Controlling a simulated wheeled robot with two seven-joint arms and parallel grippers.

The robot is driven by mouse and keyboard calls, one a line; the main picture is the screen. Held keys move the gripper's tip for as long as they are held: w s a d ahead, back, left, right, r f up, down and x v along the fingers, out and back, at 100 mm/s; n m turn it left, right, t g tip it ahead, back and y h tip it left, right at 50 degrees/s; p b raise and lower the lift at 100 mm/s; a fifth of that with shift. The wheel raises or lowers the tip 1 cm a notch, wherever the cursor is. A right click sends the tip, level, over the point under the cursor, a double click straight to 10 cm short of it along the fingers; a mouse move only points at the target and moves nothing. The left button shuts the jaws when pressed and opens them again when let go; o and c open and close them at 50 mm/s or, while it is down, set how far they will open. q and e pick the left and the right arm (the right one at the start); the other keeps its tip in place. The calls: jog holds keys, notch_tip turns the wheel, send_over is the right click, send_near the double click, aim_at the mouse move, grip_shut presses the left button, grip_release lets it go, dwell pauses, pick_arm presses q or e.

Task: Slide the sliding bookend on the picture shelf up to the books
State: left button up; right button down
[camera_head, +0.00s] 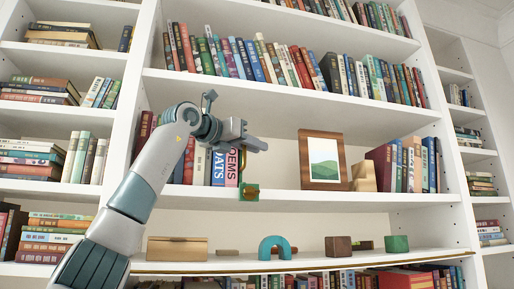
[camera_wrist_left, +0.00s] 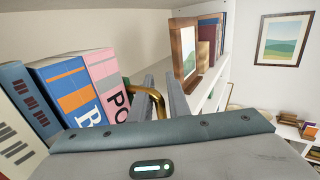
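The sliding bookend (camera_head: 249,192) shows as a green piece with a brown knob at the front edge of the middle shelf. The books (camera_head: 217,168) stand upright just left of it, with a pink book at their right end. The pink book (camera_wrist_left: 103,75) also shows in the left wrist view, beside a brass bar (camera_wrist_left: 158,100) that seems part of the bookend. Any gap between bookend and books is hard to judge. My left gripper (camera_head: 262,146) is above the bookend, in front of the shelf. Its fingers (camera_wrist_left: 165,92) look apart, near the brass bar. My right gripper is not in view.
A framed picture (camera_head: 323,162) and a wooden block (camera_head: 363,177) stand right of the bookend, with more books (camera_head: 410,165) beyond. The shelf between bookend and frame is clear. A blue arch (camera_head: 274,247) and a wooden box (camera_head: 177,249) sit on the shelf below.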

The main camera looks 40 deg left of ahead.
pick_arm(q)
jog(key=shift+s+a, duration=0.1)
jog(key=shift+s, duration=0.15)
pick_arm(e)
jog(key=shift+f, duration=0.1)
